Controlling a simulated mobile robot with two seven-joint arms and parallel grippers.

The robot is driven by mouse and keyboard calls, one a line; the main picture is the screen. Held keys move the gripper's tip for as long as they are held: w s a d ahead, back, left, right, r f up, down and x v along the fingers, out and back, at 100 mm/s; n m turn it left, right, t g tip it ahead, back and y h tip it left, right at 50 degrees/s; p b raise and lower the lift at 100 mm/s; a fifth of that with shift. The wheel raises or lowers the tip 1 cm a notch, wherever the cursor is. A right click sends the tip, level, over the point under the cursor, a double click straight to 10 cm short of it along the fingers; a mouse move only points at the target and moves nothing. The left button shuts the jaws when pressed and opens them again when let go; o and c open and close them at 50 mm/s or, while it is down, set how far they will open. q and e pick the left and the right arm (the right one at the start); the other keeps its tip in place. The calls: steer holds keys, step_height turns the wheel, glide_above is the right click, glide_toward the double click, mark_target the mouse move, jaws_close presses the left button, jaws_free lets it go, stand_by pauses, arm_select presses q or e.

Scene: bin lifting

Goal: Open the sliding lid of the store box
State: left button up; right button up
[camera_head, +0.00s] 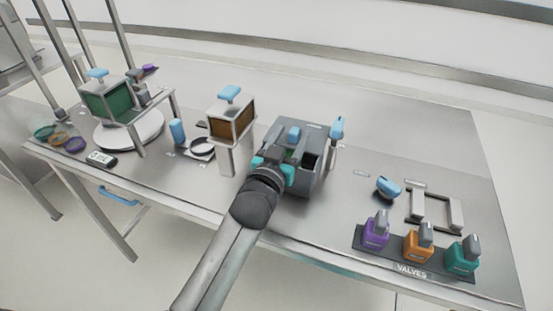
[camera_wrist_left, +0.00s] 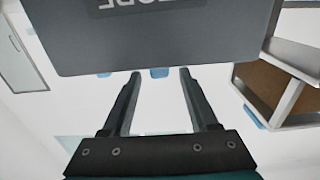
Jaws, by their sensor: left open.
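The store box (camera_head: 313,185) is a grey box near the middle of the table, with a dark opening at its right. A blue handle (camera_head: 294,133) shows on its top. My left gripper (camera_head: 285,160) is at the box's front and hides part of it. In the left wrist view the box's grey face (camera_wrist_left: 150,45) fills the top, with upside-down lettering partly cut off. My left fingers (camera_wrist_left: 158,75) are spread apart and empty there, with a small blue piece (camera_wrist_left: 160,72) showing between the tips at the box's edge. Whether they touch the box I cannot tell. My right gripper is not in view.
A brown-panelled box on a stand (camera_head: 230,125) is close left of the store box; it also shows in the wrist view (camera_wrist_left: 265,90). A blue-handled tool (camera_head: 337,128) stands at its right. A valves rack (camera_head: 385,250) is at front right, a green-panelled frame (camera_head: 112,103) at far left.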

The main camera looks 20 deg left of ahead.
arm_select(q)
steer(key=s, duration=0.9)
steer(key=shift+s+a+p, duration=0.15)
steer(key=shift+s+p, duration=0.1)
steer(key=shift+p, duration=0.2)
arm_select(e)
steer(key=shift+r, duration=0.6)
